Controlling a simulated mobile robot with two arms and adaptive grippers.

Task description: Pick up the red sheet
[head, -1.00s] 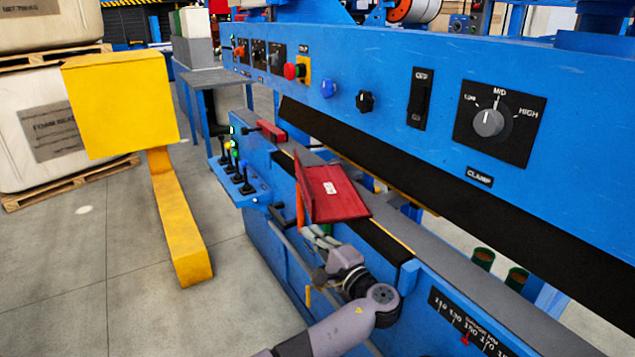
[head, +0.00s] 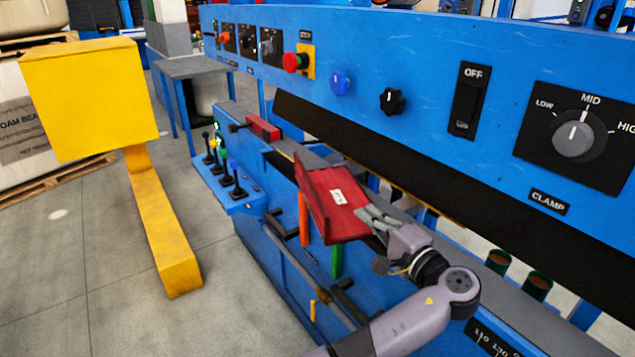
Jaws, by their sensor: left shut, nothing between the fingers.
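The red sheet (head: 345,208) is a bent red piece with a raised flange on its left side and a small white label (head: 338,196). It sits tilted at the near edge of the blue machine's bed. My left gripper (head: 368,213) comes from the lower right and is shut with nothing in it. Its fingertips overlap the sheet's right edge in the picture; I cannot tell whether they touch it. My right gripper is not in view.
The blue machine's control panel (head: 420,60) with knobs overhangs the bed. A small red block (head: 263,128) and several black levers (head: 225,172) are to the left. A yellow pedestal (head: 90,100) stands on the floor at left. The floor between pedestal and machine is clear.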

